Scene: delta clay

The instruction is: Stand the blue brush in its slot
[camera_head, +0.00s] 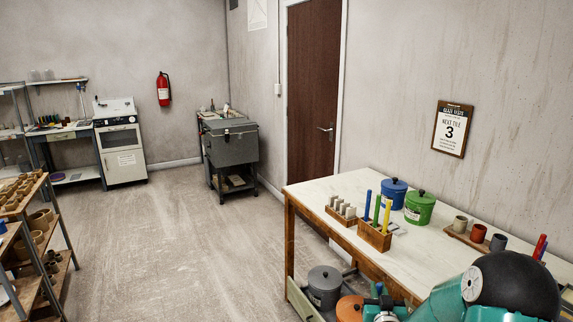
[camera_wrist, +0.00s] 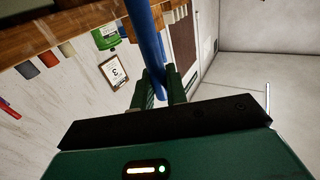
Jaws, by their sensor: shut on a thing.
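My gripper (camera_wrist: 160,80) shows in the wrist view, its green fingers shut on a long blue brush (camera_wrist: 148,35). The brush runs from between the fingers past the top edge of that view, so its far end is hidden. In the head view a wooden slotted block (camera_head: 374,238) stands on the table (camera_head: 323,188) near its front edge. A blue stick (camera_head: 368,203), a green one (camera_head: 377,209) and a yellow one (camera_head: 387,217) stand upright at it. I cannot tell which slots are empty. In the wrist view the gripper is apart from the table, whose edge shows rolled over at the top.
Behind the block are a blue canister (camera_head: 394,193) and a green canister (camera_head: 419,208). A rack of pale pieces (camera_head: 341,210) stands left of the block. A tray of cups (camera_head: 478,234) lies to the right. A grey lidded pot (camera_head: 325,287) is below. Open floor (camera_head: 200,250) lies left.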

